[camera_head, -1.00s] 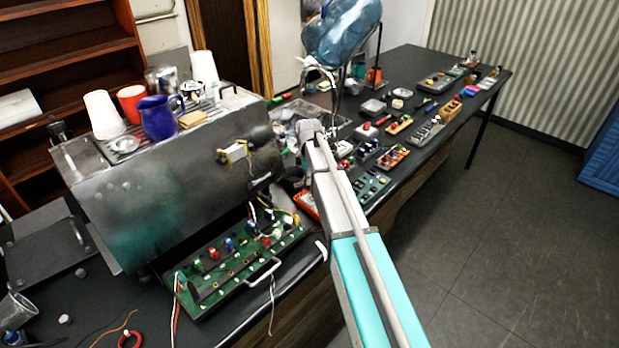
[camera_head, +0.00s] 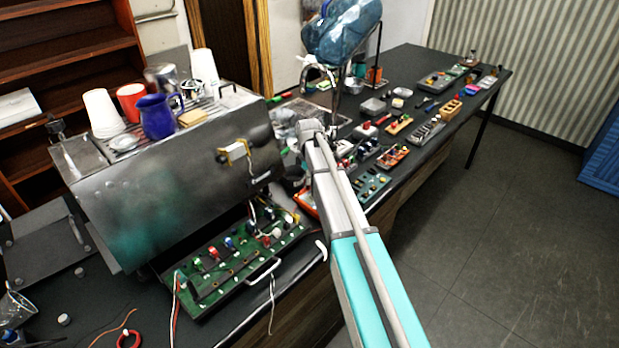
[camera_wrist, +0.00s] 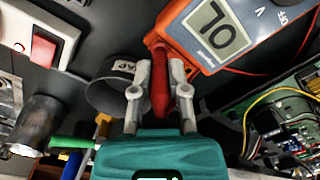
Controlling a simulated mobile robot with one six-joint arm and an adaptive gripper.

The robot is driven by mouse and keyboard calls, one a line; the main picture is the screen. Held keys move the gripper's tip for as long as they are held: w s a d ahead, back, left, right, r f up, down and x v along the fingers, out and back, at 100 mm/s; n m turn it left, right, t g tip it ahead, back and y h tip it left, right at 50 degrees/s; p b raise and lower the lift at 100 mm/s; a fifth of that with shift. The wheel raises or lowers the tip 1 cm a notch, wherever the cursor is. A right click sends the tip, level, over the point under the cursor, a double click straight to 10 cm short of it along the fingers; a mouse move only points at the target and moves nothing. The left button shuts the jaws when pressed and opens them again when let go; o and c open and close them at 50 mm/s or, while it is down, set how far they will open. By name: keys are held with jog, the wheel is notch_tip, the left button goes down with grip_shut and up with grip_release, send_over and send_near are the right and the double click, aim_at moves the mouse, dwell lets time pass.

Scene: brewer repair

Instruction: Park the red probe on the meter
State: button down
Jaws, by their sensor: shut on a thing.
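In the wrist view my gripper (camera_wrist: 160,90) is shut on the red probe (camera_wrist: 159,66), which stands between its two fingers. The meter (camera_wrist: 188,50), orange-red with a grey screen reading OL, lies just beyond, up and to the right. The probe's far end overlaps the meter's left edge; I cannot tell whether it touches or sits in a holder. In the head view an orange edge of the meter (camera_head: 307,204) shows beside my arm. My gripper and the probe are hidden or too unclear to make out there.
A grey ring-shaped cup with a label (camera_wrist: 103,97) is close to the left finger. A red rocker switch (camera_wrist: 45,47) is at upper left, a wired circuit board (camera_wrist: 285,125) at right. The steel brewer (camera_head: 170,190) and green board (camera_head: 235,262) stand left of my arm.

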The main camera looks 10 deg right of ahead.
dwell(0.8)
jog(key=c, duration=0.5)
grip_release()
jog(key=shift+c, duration=0.2)
